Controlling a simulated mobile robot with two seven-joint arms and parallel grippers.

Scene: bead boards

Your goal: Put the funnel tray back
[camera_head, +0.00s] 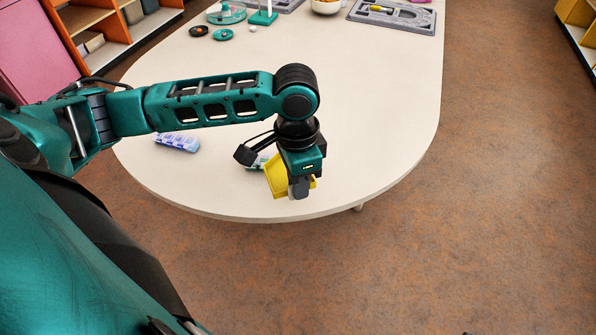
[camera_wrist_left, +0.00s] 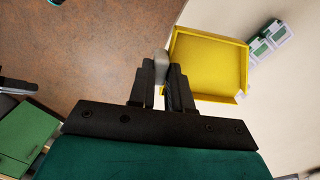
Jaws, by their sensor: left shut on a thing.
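The funnel tray (camera_head: 276,178) is a shallow yellow tray, held tilted near the rounded front end of the table in the head view. In the left wrist view the yellow tray (camera_wrist_left: 208,62) lies right of the fingers, with its open inside showing. My left gripper (camera_head: 300,187) is shut on the tray at its side. A grey piece shows at the fingertips in the wrist view (camera_wrist_left: 162,68); the exact contact is partly hidden by the fingers. I cannot tell whether the tray touches the tabletop. My right gripper is in neither view.
The pale table (camera_head: 370,120) is mostly clear in the middle. A lilac-blue case (camera_head: 177,142) lies left of the gripper. Small green-and-white items (camera_wrist_left: 268,38) lie beside the tray. Dishes (camera_head: 223,35), a bowl (camera_head: 326,6) and a grey board (camera_head: 420,22) stand at the back.

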